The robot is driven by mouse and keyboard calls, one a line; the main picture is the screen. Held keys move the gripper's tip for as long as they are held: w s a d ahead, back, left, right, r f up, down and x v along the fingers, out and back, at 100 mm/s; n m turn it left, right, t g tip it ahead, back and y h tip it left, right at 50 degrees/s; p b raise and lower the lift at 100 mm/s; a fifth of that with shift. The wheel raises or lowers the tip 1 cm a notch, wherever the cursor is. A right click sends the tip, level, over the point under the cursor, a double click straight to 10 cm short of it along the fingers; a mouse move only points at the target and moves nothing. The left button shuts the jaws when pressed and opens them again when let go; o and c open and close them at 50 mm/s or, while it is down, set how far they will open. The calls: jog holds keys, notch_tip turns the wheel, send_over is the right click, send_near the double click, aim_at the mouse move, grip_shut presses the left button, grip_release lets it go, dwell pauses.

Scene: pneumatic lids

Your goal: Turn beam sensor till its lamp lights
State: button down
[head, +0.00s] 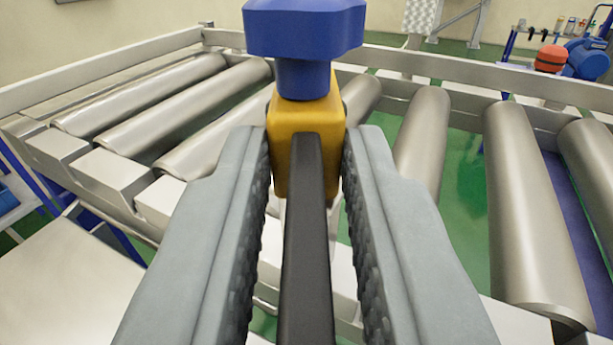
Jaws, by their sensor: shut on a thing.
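The beam sensor (308,118) is a small yellow block in the upper middle of the head view. A blue knob (304,30) with a narrower stem stands on top of it. A dark bar (306,230) runs from the sensor's near face down toward the camera, between the fingers. My gripper (308,150) is shut on the sensor, with one grey, ridged finger on each side of the yellow block. No lit lamp shows on the visible faces. The sensor's far side and underside are hidden.
A conveyor with several metal rollers (425,140) crosses behind the sensor, bounded by a metal side rail (480,72). A pale flat panel (60,285) lies at the lower left. A blue machine with a red-orange part (551,58) stands far right on the green floor.

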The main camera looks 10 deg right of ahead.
jog(key=m+h, duration=0.1)
jog(key=m+g+h, duration=0.1)
jog(key=a+h, duration=0.1)
jog(key=h, duration=0.1)
jog(key=shift+w+m, duration=0.25)
jog(key=shift+m, duration=0.15)
jog(key=shift+w+a+m+g+h, duration=0.1)
jog(key=shift+a+m+g+h, duration=0.05)
jog(key=shift+m+g+h, duration=0.55)
jog(key=shift+a+m+g+h, duration=0.1)
jog(key=shift+m+g+h, duration=0.4)
jog(key=shift+h, duration=0.4)
jog(key=c, duration=1.6)
grip_release()
jog(key=shift+o, duration=0.2)
jog(key=v, duration=1.7)
